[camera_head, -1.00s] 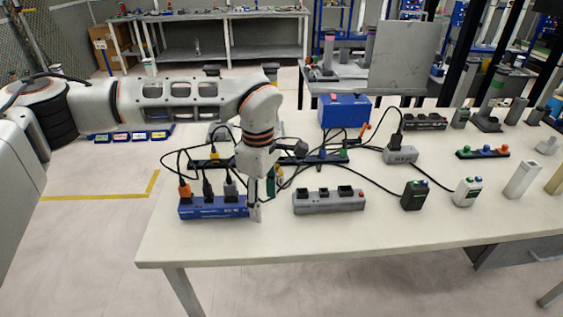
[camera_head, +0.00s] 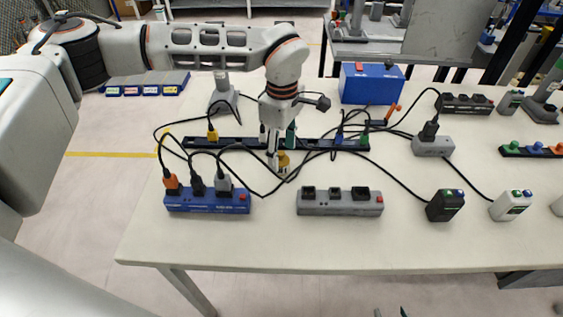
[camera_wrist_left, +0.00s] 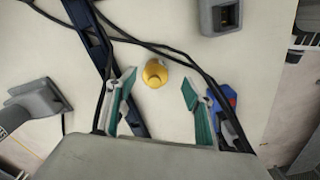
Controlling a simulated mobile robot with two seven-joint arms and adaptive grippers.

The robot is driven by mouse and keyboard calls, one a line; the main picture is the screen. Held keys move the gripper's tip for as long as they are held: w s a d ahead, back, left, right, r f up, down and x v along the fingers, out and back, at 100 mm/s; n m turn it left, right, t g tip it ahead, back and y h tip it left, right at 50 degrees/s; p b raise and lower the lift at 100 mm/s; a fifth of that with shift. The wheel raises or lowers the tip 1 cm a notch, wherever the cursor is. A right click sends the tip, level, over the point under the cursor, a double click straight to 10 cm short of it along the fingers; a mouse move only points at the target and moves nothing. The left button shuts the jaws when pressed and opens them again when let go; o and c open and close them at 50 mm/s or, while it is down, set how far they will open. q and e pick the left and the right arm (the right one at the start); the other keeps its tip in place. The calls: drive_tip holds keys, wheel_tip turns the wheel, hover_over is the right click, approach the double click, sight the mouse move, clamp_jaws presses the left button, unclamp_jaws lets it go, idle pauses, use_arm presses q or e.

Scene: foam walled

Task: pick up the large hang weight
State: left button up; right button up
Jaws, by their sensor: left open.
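The hang weight is a small brass-yellow piece (camera_head: 283,160) on the white table, partly hidden by my left gripper in the head view. In the left wrist view the weight (camera_wrist_left: 155,73) shows whole, with a round knob on top. My left gripper (camera_head: 277,152) points down over it. In the left wrist view its two green-padded fingers (camera_wrist_left: 159,78) are spread, with the weight between and just beyond their tips, apart from both. Of my right gripper, only small tips (camera_head: 391,312) show at the bottom edge of the head view.
Black cables loop around the weight. A long dark power strip (camera_head: 328,144) runs behind it. A blue strip (camera_head: 207,200) and a grey strip (camera_head: 340,203) lie in front, with bare table between them. A blue box (camera_head: 371,84) stands behind.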

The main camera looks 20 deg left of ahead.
sight(282, 152)
use_arm(q)
drive_tip(key=f, duration=0.2)
drive_tip(key=w+f, duration=0.1)
drive_tip(key=f, duration=0.1)
drive_tip(key=shift+a+f, duration=0.2)
drive_tip(key=shift+f, duration=0.1)
drive_tip(key=shift+s, duration=0.1)
drive_tip(key=c, duration=1.4)
drive_tip(key=shift+r, duration=0.1)
clamp_jaws()
